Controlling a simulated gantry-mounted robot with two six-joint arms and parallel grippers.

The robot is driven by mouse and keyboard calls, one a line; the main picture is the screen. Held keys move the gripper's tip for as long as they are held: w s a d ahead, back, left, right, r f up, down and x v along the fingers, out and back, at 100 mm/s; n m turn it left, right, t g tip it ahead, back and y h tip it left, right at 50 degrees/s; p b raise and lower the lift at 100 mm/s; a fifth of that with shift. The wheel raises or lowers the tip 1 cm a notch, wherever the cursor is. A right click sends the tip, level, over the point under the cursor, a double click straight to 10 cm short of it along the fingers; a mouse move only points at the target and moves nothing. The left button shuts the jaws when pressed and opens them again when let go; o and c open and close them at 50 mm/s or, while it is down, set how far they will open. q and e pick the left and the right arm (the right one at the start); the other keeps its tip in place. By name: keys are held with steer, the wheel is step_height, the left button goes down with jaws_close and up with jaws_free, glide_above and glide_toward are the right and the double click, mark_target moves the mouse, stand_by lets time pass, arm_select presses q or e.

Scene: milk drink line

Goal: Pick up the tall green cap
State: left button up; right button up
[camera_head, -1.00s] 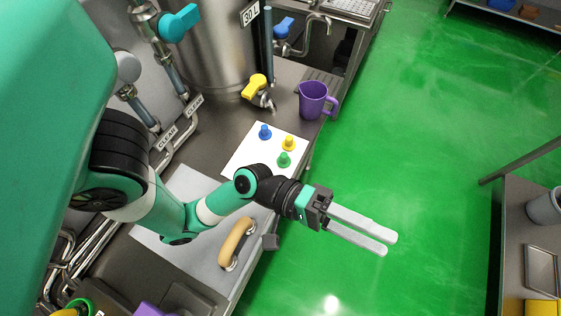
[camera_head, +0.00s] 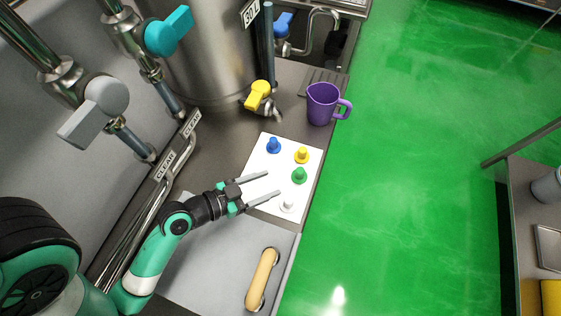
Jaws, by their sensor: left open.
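The green cap (camera_head: 299,175) stands upright on a white mat (camera_head: 259,157) on the steel counter. A blue cap (camera_head: 273,145) and a yellow cap (camera_head: 302,155) stand behind it, and a white cap (camera_head: 287,204) stands in front of it. My left gripper (camera_head: 273,183) is open and empty at the mat's left side. Its fingers point right, toward the green cap, with a gap between fingertips and cap. The lower fingertip is close to the white cap; I cannot tell whether they touch. My right gripper is not in view.
A purple jug (camera_head: 322,104) stands behind the mat near the counter's right edge. A yellow-handled tap (camera_head: 258,96) sticks out from the steel tank (camera_head: 205,60). A tan handle (camera_head: 262,279) rises from a pale panel (camera_head: 210,262) in front. Green floor (camera_head: 410,180) lies right of the counter.

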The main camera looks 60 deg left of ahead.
mark_target(300, 170)
arm_select(q)
steer(key=shift+w+d, duration=0.15)
steer(key=shift+w, duration=0.05)
steer(key=b+x, duration=0.1)
steer(key=x, duration=0.5)
steer(key=shift+w+d, duration=0.1)
steer(key=shift+w, duration=0.2)
steer(key=b+x, duration=0.1)
steer(key=x, duration=0.4)
steer(key=shift+w+r, duration=0.1)
steer(key=shift+w, duration=0.05)
jaws_close()
